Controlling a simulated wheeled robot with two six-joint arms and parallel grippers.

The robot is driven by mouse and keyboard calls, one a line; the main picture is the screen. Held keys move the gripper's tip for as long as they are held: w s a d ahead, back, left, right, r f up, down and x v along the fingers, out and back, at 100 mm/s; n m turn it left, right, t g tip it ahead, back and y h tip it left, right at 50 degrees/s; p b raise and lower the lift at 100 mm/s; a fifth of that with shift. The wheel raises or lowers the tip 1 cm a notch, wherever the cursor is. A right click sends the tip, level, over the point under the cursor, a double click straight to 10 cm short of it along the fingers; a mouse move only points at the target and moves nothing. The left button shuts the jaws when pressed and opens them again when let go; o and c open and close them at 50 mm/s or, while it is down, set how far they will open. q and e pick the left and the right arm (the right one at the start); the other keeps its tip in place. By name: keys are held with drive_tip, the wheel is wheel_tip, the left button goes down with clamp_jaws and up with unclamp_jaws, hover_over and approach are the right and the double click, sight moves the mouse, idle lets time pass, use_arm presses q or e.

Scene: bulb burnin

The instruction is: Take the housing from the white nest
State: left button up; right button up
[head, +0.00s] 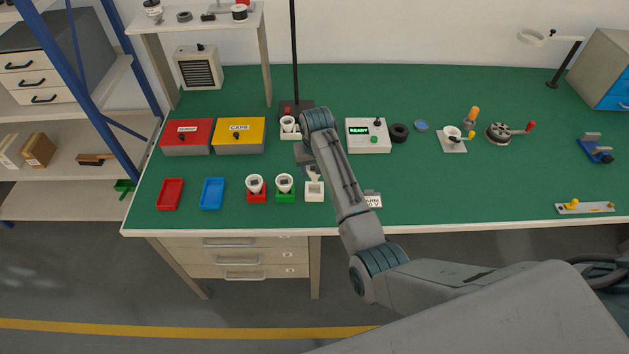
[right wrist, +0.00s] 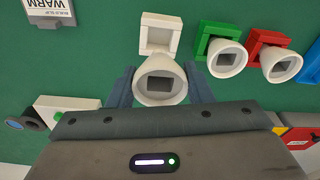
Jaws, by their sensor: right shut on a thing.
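The housing is a white cup with a dark square opening; in the right wrist view the housing (right wrist: 160,92) sits between the two fingers of my right gripper (right wrist: 160,78), which is shut on it. In the head view the housing (head: 313,174) shows just beyond the white nest, partly hidden by my right arm. The white nest (head: 314,196) looks empty, with its square recess in sight; it also shows in the right wrist view (right wrist: 147,36). The housing appears raised clear of it. My left gripper is not in view.
Similar housings stand in the green nest (head: 285,196) and the red nest (head: 257,197), left of the white nest. Red and blue trays (head: 212,194) lie further left. Scrap and caps bins (head: 239,145) stand behind. A tester (head: 368,137) reads READY.

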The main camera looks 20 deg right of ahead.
wheel_tip(320, 180, up, 4)
drive_tip(key=shift+f, duration=0.1)
drive_tip(key=shift+r, duration=0.6)
wheel_tip(320, 180, up, 3)
drive_tip(key=p, duration=0.5)
drive_tip(key=shift+r, duration=0.2)
